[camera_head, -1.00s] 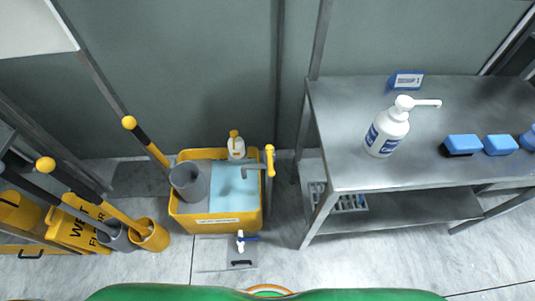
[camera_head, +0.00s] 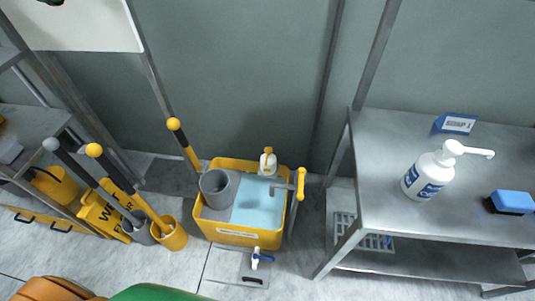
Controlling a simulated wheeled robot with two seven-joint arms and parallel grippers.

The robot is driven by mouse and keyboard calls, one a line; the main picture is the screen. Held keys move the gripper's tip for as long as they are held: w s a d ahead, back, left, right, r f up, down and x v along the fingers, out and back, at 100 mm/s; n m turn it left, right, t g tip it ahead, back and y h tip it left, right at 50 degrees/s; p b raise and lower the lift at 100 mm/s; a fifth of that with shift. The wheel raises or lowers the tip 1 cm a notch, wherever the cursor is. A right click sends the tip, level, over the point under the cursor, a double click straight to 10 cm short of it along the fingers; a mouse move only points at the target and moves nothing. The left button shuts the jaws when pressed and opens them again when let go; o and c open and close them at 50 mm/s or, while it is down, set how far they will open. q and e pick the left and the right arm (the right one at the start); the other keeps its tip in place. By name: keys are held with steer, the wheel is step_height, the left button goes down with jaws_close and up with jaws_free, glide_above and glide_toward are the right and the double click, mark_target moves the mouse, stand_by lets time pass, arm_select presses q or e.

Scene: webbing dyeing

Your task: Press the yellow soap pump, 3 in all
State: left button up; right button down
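A small white bottle with a yellow pump top (camera_head: 267,163) stands at the back rim of the yellow mop bucket (camera_head: 232,238) on the floor. A larger white pump bottle with a white nozzle and blue label (camera_head: 432,172) stands upright on the steel table at the right. Neither of my grippers shows in the head view, so nothing is seen touching either bottle.
The steel table (camera_head: 395,140) holds a blue soap sign (camera_head: 457,124) and a blue sponge (camera_head: 512,201). A grey cup (camera_head: 217,186) sits in the bucket's left part, beside blue water. Yellow-handled tools and a wet floor sign (camera_head: 100,212) stand left.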

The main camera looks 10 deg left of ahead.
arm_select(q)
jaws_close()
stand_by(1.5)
